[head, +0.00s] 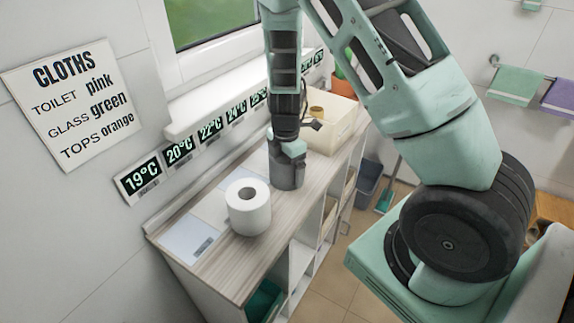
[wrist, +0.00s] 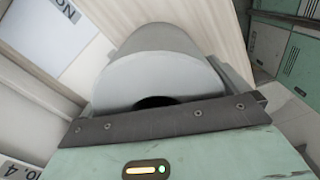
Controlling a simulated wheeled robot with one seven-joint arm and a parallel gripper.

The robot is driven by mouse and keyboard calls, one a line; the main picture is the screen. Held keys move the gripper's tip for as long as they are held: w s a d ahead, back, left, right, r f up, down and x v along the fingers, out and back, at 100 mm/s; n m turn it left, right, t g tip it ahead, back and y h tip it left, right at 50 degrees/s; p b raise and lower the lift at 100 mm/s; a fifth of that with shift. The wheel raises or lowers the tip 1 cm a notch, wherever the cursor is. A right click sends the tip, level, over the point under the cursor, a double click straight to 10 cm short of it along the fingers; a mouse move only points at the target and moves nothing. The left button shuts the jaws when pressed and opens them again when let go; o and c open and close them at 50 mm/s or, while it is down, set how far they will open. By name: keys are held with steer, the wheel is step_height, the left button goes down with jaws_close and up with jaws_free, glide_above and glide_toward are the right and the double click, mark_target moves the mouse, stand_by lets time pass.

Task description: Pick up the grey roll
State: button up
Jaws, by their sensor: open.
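The grey roll (head: 287,174) stands upright on the wooden cart top, just behind and right of a white roll (head: 248,213). My gripper (head: 290,150) is open and points down at the top of the grey roll, hiding part of its upper end. In the wrist view the grey roll (wrist: 158,68) fills the middle, close under the gripper body, with its dark centre hole partly hidden by the gripper's edge. The fingertips do not show clearly, so I cannot tell whether they reach around the roll or touch it.
The cart top (head: 222,262) has pale label cards (head: 186,238) along it. A cream bin (head: 330,133) stands behind the grey roll. The wall with temperature strips (head: 180,152) runs close along the left. Open shelves (head: 303,250) lie below.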

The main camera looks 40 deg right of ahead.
steer(key=c, duration=0.9)
steer(key=shift+r, duration=0.1)
